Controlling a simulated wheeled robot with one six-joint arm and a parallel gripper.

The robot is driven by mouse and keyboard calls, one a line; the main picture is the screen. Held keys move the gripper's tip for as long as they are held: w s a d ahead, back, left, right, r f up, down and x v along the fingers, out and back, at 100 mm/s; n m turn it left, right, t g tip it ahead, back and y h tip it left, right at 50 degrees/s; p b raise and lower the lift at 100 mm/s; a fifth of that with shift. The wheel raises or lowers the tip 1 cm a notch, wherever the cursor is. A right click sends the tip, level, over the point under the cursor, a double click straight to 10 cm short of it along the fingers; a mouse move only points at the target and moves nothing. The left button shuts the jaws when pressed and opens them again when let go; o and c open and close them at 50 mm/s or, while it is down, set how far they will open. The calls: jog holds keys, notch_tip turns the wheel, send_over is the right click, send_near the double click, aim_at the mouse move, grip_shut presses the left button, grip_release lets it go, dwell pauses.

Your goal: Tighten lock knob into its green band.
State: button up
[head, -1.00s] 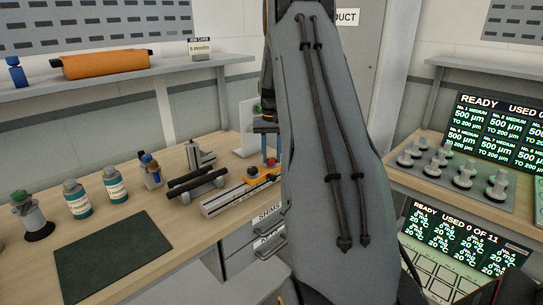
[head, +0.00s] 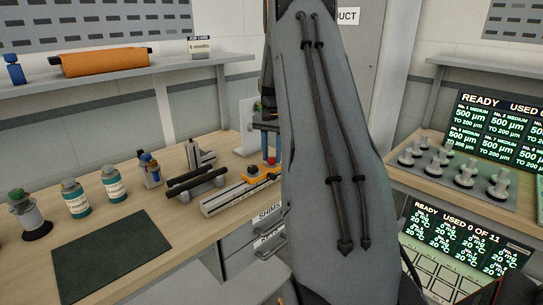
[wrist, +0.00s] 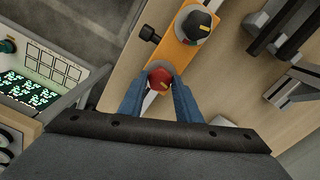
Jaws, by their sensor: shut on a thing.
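A red knob (wrist: 160,77) with a yellow pointer mark sits at the lower end of an orange carriage (wrist: 184,50) in the wrist view. My gripper (wrist: 160,84) is shut on the red knob, with one blue finger at each side. The pointer slants toward the upper right. I cannot make out a green band around the knob. In the head view the orange carriage (head: 262,175) sits on a rail on the bench, and my blue fingers (head: 270,146) point down beside it, partly hidden by my arm.
A black-topped dial (wrist: 196,24) and a black side screw (wrist: 150,34) are on the carriage near my fingers. Dark bars (head: 195,182) lie on the bench to the left. Bottles (head: 114,184) and a green mat (head: 112,255) are farther left.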

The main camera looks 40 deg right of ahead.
aim_at(271, 158)
jog(key=shift+m, duration=0.6)
jog(key=o, duration=1.1)
jog(key=shift+c, duration=0.2)
jog(key=shift+r, duration=0.1)
notch_tip(271, 158, up, 7)
jog(key=shift+r+b, duration=0.15)
jog(key=shift+b, duration=0.95)
jog(key=shift+r, duration=0.2)
